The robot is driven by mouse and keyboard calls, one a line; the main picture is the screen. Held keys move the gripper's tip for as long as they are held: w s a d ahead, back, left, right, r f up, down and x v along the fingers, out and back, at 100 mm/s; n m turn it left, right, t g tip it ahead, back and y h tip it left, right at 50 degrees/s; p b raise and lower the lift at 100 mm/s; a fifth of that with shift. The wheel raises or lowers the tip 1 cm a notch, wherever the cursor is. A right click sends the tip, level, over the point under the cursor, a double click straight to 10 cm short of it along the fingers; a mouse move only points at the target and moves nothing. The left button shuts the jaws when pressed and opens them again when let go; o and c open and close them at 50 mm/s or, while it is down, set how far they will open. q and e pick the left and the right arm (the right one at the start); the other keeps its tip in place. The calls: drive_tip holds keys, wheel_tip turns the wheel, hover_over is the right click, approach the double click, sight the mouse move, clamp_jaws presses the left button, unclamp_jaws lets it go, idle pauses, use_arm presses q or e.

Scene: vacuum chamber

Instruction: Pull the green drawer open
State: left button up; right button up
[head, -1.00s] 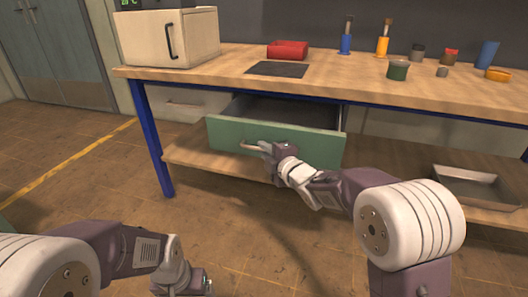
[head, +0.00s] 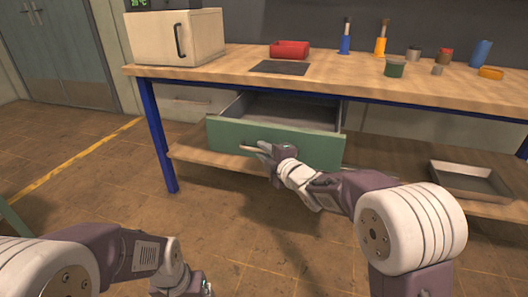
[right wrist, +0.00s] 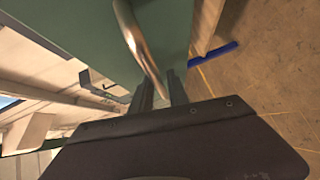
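The green drawer (head: 225,134) hangs under the workbench and stands partly open, its grey inside showing behind the front. Its metal bar handle (head: 249,149) is on the middle of the front. My right gripper (head: 264,148) is at the right part of this handle. In the right wrist view the handle (right wrist: 138,40) runs down between the two fingers of my right gripper (right wrist: 160,88), which are closed around it. My left gripper (head: 200,287) is low at the bottom edge of the head view, away from the drawer, and its fingers are not clear.
The workbench (head: 220,80) carries a beige box-like oven (head: 205,38), a red container (head: 290,50), a dark mat (head: 280,68) and several small cups and tools. A metal tray (head: 465,190) sits on the lower shelf (head: 395,165). Floor in front of the drawer is clear.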

drive_tip(key=p+v, duration=0.3)
drive_tip(key=v, duration=0.6)
idle(0.4)
